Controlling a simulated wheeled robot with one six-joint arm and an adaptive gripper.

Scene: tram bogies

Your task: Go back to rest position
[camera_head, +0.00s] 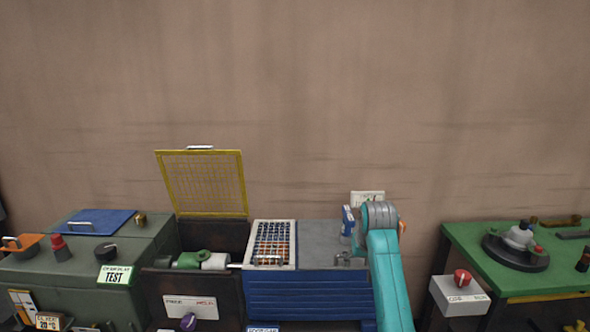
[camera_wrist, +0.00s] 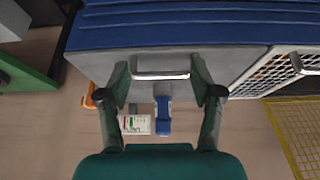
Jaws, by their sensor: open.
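My gripper (camera_wrist: 160,75) is open in the wrist view, its two dark green fingers spread with nothing held between them. A metal bar handle (camera_wrist: 162,67) on the grey top of a blue-fronted unit (camera_wrist: 190,18) appears between the fingertips. I cannot tell how far the fingers are from it. In the head view my teal arm (camera_head: 387,280) rises in front of the right end of the same unit (camera_head: 308,293). My gripper is not clearly visible there.
A blue tool (camera_head: 348,220), a white card (camera_head: 367,198) and an orange item (camera_head: 402,228) are near the arm's top. Left are a ball-filled grid tray (camera_head: 272,242), a raised yellow mesh lid (camera_head: 203,180) and a green-grey test cabinet (camera_head: 60,270). A green table (camera_head: 470,240) stands right.

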